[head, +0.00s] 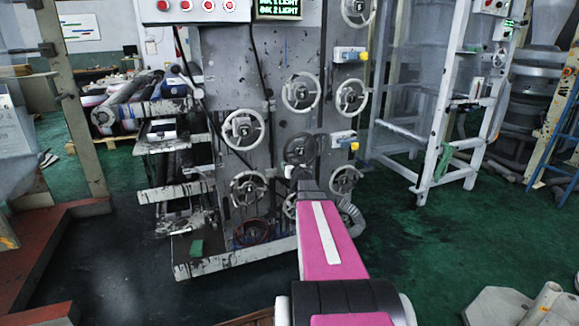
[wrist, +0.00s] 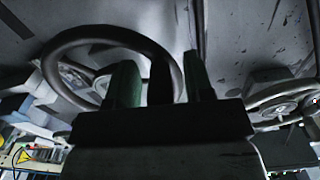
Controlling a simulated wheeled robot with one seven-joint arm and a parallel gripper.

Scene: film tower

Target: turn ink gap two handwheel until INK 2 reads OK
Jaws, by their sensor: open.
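A dark handwheel (head: 299,151) sits on the face of the grey machine in the head view, just beyond the end of my arm. In the wrist view the dark wheel (wrist: 92,38) fills the upper left. My gripper (wrist: 161,80) is open, with one green finger inside the ring and the other outside its right side. The rim passes between them; I cannot tell whether either finger touches it. In the head view my gripper (head: 306,178) is just below the wheel, its fingertips hard to see. The display (head: 278,8) at the top appears to read INK 1 LIGHT and INK 2 LIGHT.
Several pale handwheels surround the dark one, including an upper one (head: 301,93) and a left one (head: 243,130). A yellow-tipped fitting (head: 345,140) juts out at right. A white frame (head: 440,110) stands farther right.

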